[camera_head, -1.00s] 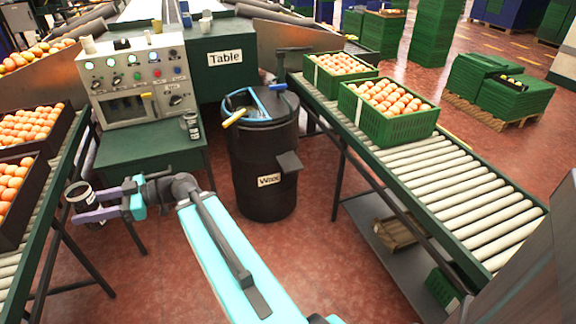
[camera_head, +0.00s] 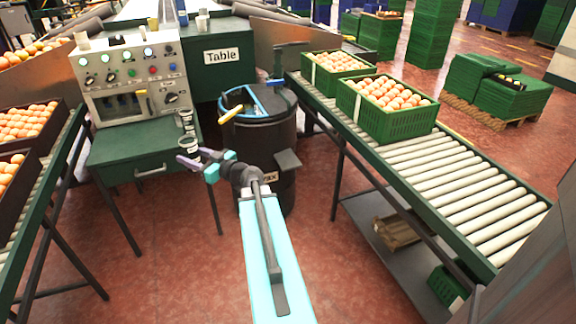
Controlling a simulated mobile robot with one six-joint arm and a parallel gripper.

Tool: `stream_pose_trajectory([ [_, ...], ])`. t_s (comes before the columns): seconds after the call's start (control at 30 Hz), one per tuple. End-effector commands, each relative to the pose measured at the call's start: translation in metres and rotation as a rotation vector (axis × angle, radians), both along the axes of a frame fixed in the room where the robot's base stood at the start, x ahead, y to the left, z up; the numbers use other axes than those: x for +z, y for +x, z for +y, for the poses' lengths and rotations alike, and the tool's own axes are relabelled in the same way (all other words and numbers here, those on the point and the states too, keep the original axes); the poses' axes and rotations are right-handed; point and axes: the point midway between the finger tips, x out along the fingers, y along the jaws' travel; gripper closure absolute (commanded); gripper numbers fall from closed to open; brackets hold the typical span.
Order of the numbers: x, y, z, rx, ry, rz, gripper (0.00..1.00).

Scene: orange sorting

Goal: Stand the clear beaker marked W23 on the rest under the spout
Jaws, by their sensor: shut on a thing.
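My gripper (camera_head: 196,154) is shut around a clear beaker with a dark band (camera_head: 189,144), held near the front right corner of the green table. The marking on it is too small to read. A second small clear vessel (camera_head: 187,120) stands on the table just behind it and is partly overlapped. The black drum labelled Wax (camera_head: 258,145) is right of my gripper; my arm covers part of its label. A dark ledge (camera_head: 288,160) juts from the drum's right side. I cannot tell for certain which part is the spout or the rest.
The control panel (camera_head: 130,78) stands on the green table (camera_head: 125,148). A yellow-handled tool (camera_head: 230,114) lies on the drum's top. A roller conveyor (camera_head: 455,185) with green crates (camera_head: 385,120) is on the right. Dark crates (camera_head: 40,190) line the left. Red floor is open between.

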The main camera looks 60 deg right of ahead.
Motion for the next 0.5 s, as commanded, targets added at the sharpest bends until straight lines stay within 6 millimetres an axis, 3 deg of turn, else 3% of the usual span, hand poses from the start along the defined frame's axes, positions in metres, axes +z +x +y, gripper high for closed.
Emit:
stream_pose_trajectory([
  [0.1, -0.019, -0.017, -0.049, -0.110, 0.002, 0.001, 0.79],
  [0.5, -0.078, -0.095, -0.190, -0.454, 0.003, 0.001, 0.79],
])
